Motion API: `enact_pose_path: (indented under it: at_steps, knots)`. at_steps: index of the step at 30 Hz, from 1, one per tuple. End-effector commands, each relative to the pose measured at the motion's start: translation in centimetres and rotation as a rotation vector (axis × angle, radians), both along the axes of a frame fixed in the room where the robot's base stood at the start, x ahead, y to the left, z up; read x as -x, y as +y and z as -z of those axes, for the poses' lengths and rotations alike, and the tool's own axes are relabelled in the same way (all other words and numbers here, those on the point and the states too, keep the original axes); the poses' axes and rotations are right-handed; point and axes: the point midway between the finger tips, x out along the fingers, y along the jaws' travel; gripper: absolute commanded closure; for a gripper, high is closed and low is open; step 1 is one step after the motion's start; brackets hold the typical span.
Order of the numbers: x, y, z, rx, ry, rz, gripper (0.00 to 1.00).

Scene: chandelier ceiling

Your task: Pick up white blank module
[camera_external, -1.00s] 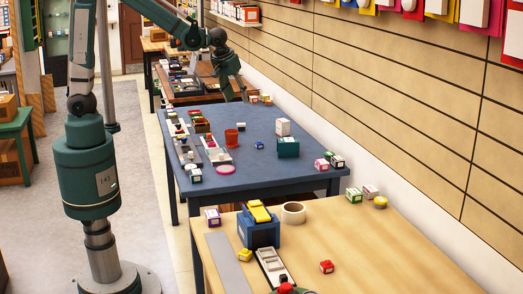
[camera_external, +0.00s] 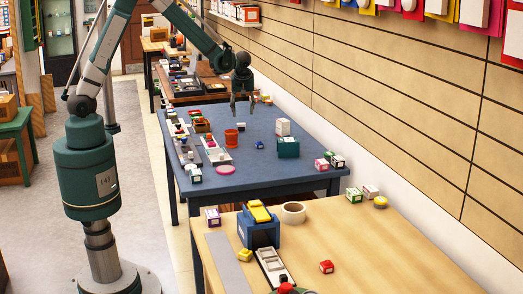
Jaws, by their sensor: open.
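A white block (camera_external: 283,127) stands upright in a dark teal holder (camera_external: 289,147) on the blue table (camera_external: 246,172); it may be the white blank module, but I cannot tell for sure. My gripper (camera_external: 242,110) points down with its fingers apart and empty, over the far part of the blue table. It is left of the white block in the picture and further back. Several small modules with white faces also lie on the table, such as one at its front left (camera_external: 195,175). Their details are too small to read.
A red cup (camera_external: 231,137) and a small blue piece (camera_external: 259,145) stand below my gripper in the picture. Trays of modules (camera_external: 214,150) line the left side. A pink disc (camera_external: 225,169) lies in front. The table's front middle is clear. A slatted wall runs along the right.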

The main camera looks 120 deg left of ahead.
Motion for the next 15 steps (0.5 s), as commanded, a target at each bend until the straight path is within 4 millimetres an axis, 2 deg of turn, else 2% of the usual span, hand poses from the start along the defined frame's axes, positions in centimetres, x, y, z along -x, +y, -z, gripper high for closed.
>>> enact_pose_path:
  at_steps: [5,15]
  knots:
    - [0.99,1.15,1.03,-0.002,0.003,-0.041,0.55]
    - [1.08,1.26,1.12,-0.002,0.004,-0.045,0.55]
